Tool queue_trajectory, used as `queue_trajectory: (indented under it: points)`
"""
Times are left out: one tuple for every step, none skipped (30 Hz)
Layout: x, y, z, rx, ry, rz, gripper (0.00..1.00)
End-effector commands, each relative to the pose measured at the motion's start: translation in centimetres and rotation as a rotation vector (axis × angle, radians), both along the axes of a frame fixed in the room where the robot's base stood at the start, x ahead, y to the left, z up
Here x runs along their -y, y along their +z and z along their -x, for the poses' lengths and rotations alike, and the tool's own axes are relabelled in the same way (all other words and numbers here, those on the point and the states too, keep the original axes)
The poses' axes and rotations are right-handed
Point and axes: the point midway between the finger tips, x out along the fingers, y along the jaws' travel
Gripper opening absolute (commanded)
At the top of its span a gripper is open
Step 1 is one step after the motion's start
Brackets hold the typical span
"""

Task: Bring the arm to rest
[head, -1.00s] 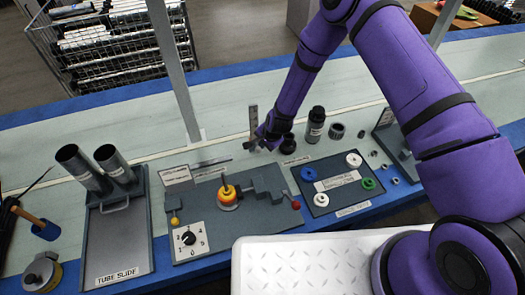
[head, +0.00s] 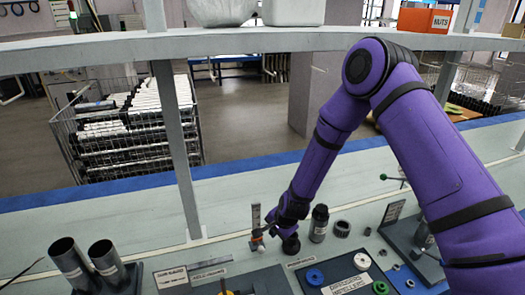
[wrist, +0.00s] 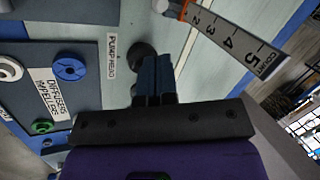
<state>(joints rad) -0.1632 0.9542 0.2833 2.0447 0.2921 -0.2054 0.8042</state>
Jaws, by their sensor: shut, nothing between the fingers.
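My purple arm reaches down over the bench from the right in the head view. My gripper (head: 268,229) is low over the far part of the bench, beside the upright scale. In the wrist view my gripper (wrist: 155,65) has its dark fingers together with nothing held. The scale (wrist: 232,40), a white strip with numbers, stands close by; it also shows in the head view (head: 256,215). A round black part (wrist: 140,53) lies by the "PUMP HEAD" label, partly behind the fingers. In the head view it shows (head: 291,244) just right of my gripper.
Two grey tubes (head: 70,262) stand at the left. A shelf (head: 250,42) on posts (head: 176,120) crosses above the bench. A wire cart (head: 130,130) stands beyond.

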Motion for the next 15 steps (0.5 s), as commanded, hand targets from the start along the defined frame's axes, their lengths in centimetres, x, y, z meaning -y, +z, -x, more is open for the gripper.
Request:
queue_trajectory:
  points:
    - [0.2,0.7,-0.2,0.008,0.006,0.002,0.0]
    - [0.3,1.3,-0.4,0.011,0.013,0.004,0.0]
    - [0.6,2.3,-0.6,0.018,0.025,0.009,0.0]
    - [0.8,3.1,-0.7,0.023,0.036,0.013,0.0]
    - [1.1,4.1,-0.9,0.031,0.048,0.019,0.0]
    - [1.5,5.6,-1.1,0.04,0.066,0.027,0.0]
    - [1.9,6.7,-1.2,0.049,0.081,0.033,0.0]
    - [2.2,7.9,-1.3,0.055,0.097,0.041,0.0]
    - [2.7,9.5,-1.3,0.064,0.118,0.05,0.0]
    - [3.1,10.6,-1.4,0.072,0.134,0.058,0.0]
    - [3.4,11.8,-1.3,0.078,0.148,0.066,0.0]
    - [4.0,13.3,-1.3,0.087,0.169,0.077,0.0]
    - [4.4,14.4,-1.2,0.093,0.182,0.085,0.0]
    - [4.8,15.5,-1.1,0.1,0.197,0.094,0.0]
    - [5.4,17.0,-0.9,0.109,0.214,0.104,0.0]
